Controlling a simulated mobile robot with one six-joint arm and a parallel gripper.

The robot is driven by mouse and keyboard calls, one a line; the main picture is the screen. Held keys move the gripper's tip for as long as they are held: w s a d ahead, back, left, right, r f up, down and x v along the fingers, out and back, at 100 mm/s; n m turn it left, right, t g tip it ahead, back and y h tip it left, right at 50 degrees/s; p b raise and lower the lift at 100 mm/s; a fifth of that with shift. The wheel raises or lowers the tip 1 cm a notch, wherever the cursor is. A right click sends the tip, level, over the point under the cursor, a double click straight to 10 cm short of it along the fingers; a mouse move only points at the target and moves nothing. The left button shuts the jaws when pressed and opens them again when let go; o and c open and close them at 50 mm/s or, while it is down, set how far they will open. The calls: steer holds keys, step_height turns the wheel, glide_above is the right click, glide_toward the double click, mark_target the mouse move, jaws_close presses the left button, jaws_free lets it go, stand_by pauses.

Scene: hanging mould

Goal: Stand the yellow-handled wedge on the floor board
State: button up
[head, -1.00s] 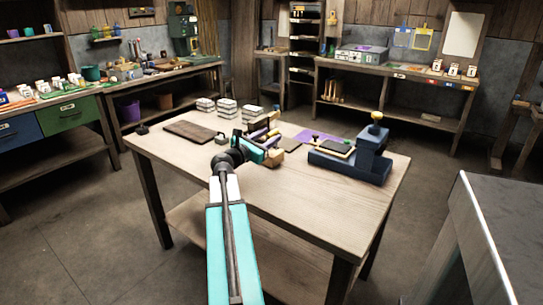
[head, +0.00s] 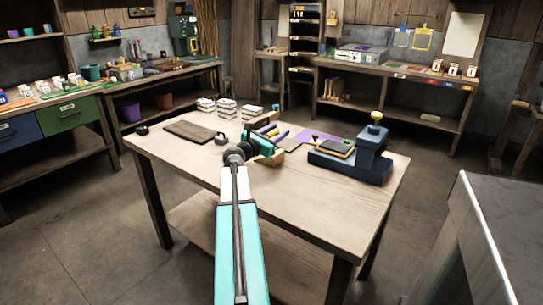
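My gripper (head: 268,136) is over the back middle of the wooden table, at the end of my teal and white arm. Its fingers are small and overlap the objects behind them, so I cannot tell whether they are open or shut. A small yellow part (head: 271,132) shows right at the gripper, beside purple-blue pieces; it may be the wedge's handle, but the wedge's body is not clear. A flat dark brown board (head: 189,132) lies at the table's back left; I cannot tell whether it is the floor board.
A blue press-like device (head: 365,160) with a yellow knob stands on the right of the table (head: 300,200). The table's front is clear.

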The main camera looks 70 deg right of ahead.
stand_by(0.3)
jaws_close()
steer(key=shift+r, duration=0.1)
step_height(320, 180, up, 18)
steer(key=p, duration=0.2)
stand_by(0.6)
stand_by(0.8)
